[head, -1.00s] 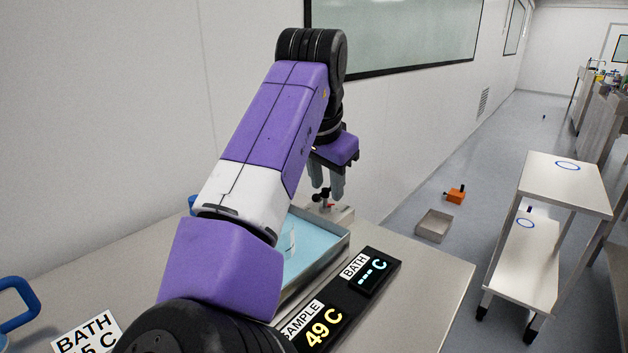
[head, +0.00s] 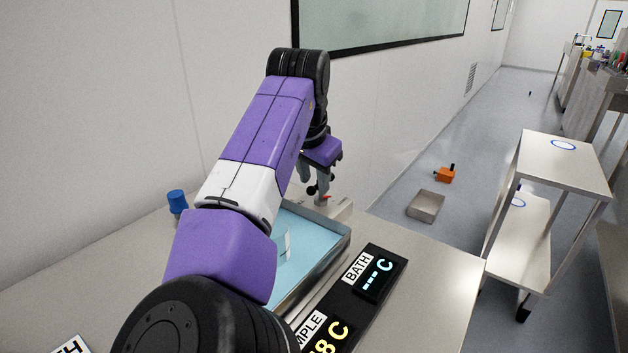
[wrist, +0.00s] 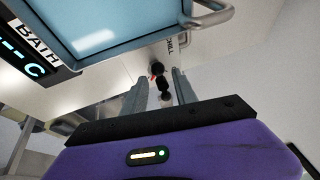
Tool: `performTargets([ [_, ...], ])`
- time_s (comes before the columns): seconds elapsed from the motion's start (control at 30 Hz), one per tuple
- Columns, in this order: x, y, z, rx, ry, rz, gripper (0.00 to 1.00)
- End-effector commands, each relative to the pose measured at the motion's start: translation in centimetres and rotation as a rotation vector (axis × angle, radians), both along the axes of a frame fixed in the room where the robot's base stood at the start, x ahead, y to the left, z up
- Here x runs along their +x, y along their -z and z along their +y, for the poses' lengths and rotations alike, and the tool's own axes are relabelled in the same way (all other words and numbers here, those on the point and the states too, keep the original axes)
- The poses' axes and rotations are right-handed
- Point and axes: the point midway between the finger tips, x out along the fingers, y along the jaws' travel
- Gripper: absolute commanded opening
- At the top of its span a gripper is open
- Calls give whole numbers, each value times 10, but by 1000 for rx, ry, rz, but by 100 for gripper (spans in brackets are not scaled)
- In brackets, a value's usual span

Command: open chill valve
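The chill valve (head: 326,198), with dark rounded parts and a small red piece, stands at the far end of the bath tray. In the wrist view, the valve (wrist: 161,82) shows below the CHILL lettering (wrist: 172,44). My gripper (head: 315,186) is at the valve, pointing down. In the wrist view, the fingers of my gripper (wrist: 160,95) are apart, with the dark valve parts between them. I cannot tell whether either finger touches the valve. The bath (head: 340,243) is a metal tray with light blue liquid and a small clear upright piece inside.
A black display panel (head: 369,274) lies beside the bath, its BATH readout showing dashes. A blue-capped object (head: 177,200) stands at the left by the wall. A white cart (head: 563,165), an orange item (head: 445,174) and a metal tray (head: 425,206) are on the right.

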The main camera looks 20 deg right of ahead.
Motion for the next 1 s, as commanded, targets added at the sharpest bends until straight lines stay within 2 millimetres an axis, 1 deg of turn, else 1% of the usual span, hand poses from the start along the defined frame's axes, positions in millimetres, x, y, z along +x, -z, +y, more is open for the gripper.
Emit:
performTargets([
  [0.13, 2, 7, -1, 1, 1, 0, 34],
  [0.37, 3, 7, -2, 0, 1, 0, 34],
  [0.47, 3, 7, -2, 0, 1, 0, 17],
  [0.53, 3, 7, -2, 0, 1, 0, 3],
  [0.57, 3, 7, -2, 0, 1, 0, 0],
  [0.83, 2, 6, -2, 0, -8, 0, 0],
  [1.0, 1, 4, -4, -1, -51, 0, 0],
])
